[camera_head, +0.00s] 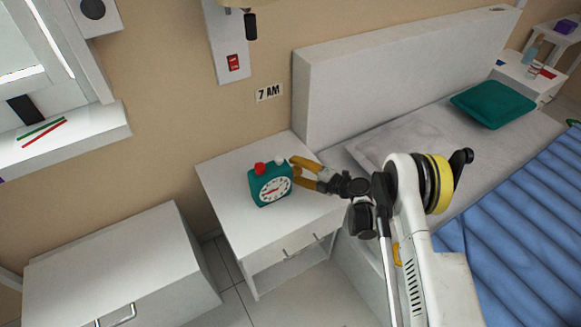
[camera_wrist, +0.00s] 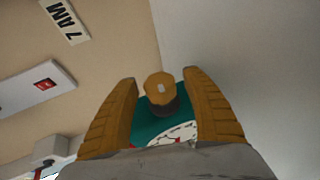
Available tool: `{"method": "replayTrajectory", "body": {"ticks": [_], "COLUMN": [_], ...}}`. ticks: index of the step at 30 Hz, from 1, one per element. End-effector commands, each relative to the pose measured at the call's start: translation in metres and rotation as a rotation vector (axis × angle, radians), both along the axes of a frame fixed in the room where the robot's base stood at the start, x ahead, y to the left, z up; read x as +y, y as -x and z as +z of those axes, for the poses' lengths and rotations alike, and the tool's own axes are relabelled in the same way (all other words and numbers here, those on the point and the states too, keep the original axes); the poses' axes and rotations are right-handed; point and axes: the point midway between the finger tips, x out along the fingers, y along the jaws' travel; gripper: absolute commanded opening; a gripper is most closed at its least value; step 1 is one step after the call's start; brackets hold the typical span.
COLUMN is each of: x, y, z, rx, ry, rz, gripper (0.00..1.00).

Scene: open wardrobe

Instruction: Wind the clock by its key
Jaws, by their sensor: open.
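A teal clock (camera_head: 256,195) with a white dial stands upright on the white nightstand (camera_head: 225,182). A red knob (camera_head: 259,168) and a white knob (camera_head: 281,160) show at its top. My gripper (camera_head: 293,172) is open at the clock's right side, its orange fingers pointing left towards it. In the wrist view, my gripper (camera_wrist: 160,78) has a round golden-brown knob (camera_wrist: 152,82) between its fingers, in front of the teal clock body (camera_wrist: 147,128). I cannot tell whether this knob is the key. Gaps show on both sides, so the fingers do not grip it.
A bed with a white headboard (camera_head: 390,65) and a teal pillow (camera_head: 492,103) is right of the nightstand. A white cabinet (camera_head: 120,262) stands at the lower left. A "7 AM" sign (camera_head: 269,92) and a red switch (camera_head: 233,62) are on the wall. The nightstand's front left is clear.

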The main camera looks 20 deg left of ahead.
Motion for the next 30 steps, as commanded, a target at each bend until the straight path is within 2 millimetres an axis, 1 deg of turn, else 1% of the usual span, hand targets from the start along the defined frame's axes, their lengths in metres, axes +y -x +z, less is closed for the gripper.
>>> {"method": "replayTrajectory", "body": {"ticks": [5,6,8,9,10,11,22,30], "x": [-0.0001,-0.0001,0.0,0.0,0.0001,0.0001,0.0006,0.0011], "y": [-0.0001,-0.0001,-0.0001,-0.0001,0.0,0.0,0.0002,0.0002], "z": [0.0,0.0,0.0,0.0,0.0,0.0001,0.0006,0.0017], "rx": [0.0,0.0,0.0,0.0,0.0,0.0,0.011,0.09], "ry": [0.0,0.0,0.0,0.0,0.0,0.0,0.012,0.106], "rz": [0.0,0.0,0.0,0.0,0.0,0.0,0.001,0.002], "gripper": [0.57,0.46,0.28,0.16,0.06,0.04,0.03,0.03]}}
